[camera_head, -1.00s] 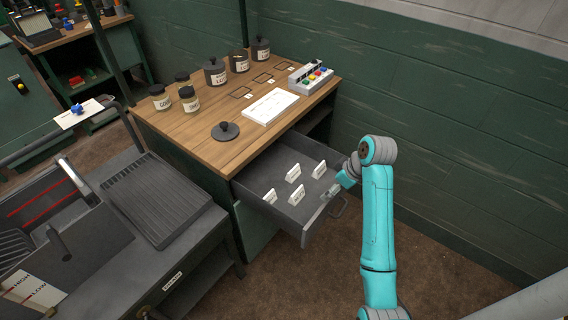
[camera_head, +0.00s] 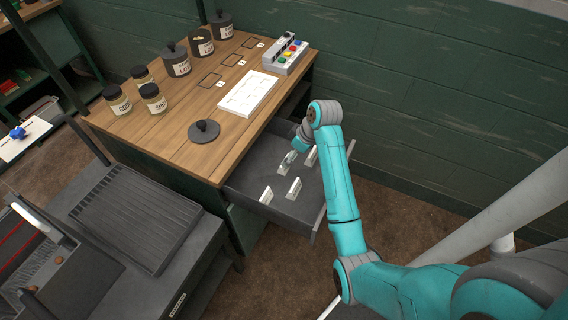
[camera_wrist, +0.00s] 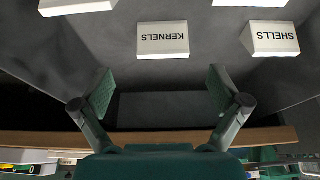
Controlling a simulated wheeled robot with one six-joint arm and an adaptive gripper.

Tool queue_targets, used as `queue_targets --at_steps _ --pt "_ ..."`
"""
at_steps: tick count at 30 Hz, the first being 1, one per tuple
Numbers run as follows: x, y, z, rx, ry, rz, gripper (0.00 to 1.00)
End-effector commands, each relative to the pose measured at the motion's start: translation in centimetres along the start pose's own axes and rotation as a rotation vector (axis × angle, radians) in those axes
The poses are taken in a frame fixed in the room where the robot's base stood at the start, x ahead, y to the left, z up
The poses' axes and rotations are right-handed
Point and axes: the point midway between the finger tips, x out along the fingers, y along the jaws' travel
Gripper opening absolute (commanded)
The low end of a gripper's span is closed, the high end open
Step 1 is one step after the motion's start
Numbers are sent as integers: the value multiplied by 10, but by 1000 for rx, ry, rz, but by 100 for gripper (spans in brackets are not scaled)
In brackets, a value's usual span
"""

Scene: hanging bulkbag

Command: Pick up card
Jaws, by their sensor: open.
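Several small white cards stand in the open grey drawer (camera_head: 262,172) in the head view. One card (camera_head: 287,160) is by my gripper, another card (camera_head: 311,156) stands partly behind my arm, and two more cards, one at left (camera_head: 266,195) and one at right (camera_head: 294,187), stand nearer the drawer's front. In the wrist view, a KERNELS card (camera_wrist: 163,38) and a SHELLS card (camera_wrist: 269,38) appear upside down; two more white pieces are cut off at the top edge. My gripper (camera_wrist: 161,90) is open and empty, with the KERNELS card beyond its fingertips.
The wooden worktop (camera_head: 165,140) is above the drawer. It holds labelled jars (camera_head: 176,60), a black knobbed lid (camera_head: 204,131), a white board (camera_head: 248,93) and a button box (camera_head: 287,57). A grey grill-like unit (camera_head: 135,215) stands at left. The green wall is behind.

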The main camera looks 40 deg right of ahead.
Motion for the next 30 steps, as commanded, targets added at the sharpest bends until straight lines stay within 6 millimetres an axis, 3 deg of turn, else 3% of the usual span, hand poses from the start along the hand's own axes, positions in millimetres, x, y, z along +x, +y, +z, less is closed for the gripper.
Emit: queue_targets --at_steps 7,15,25,30 --pt "17 -2 -1 0 -1 -1 98" --pt "53 -4 -3 0 -1 -1 98" --pt "58 -4 -3 -1 0 0 98" --pt "58 -4 -3 -1 0 0 55"
